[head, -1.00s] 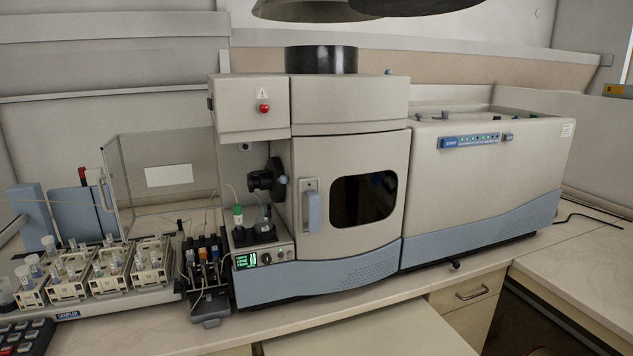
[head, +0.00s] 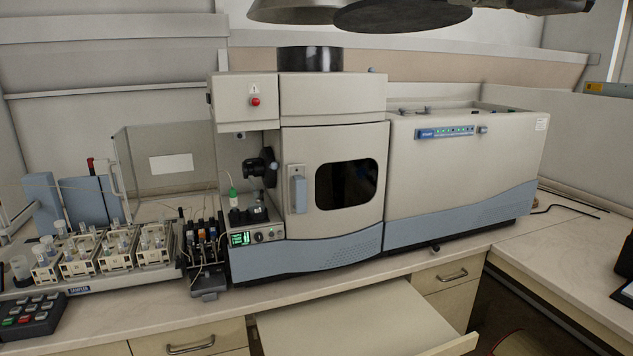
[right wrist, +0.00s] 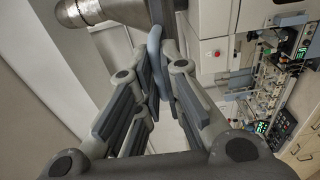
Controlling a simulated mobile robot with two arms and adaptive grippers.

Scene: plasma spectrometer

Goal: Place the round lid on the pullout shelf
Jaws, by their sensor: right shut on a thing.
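The round lid (head: 402,15) is a dark flat disc at the top of the head view, high above the instrument and cut by the frame edge. My right gripper (head: 492,4) reaches in from the upper right, mostly cropped, at the lid's right side. The pale pullout shelf (head: 365,322) extends from under the counter at the bottom middle, empty where visible. My left gripper is in neither view.
The spectrometer (head: 335,230) fills the middle of the counter (head: 130,322). A black exhaust pipe (head: 310,59) rises from its top. A sampler with vial racks (head: 100,255) and a keypad (head: 30,315) stand at the left.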

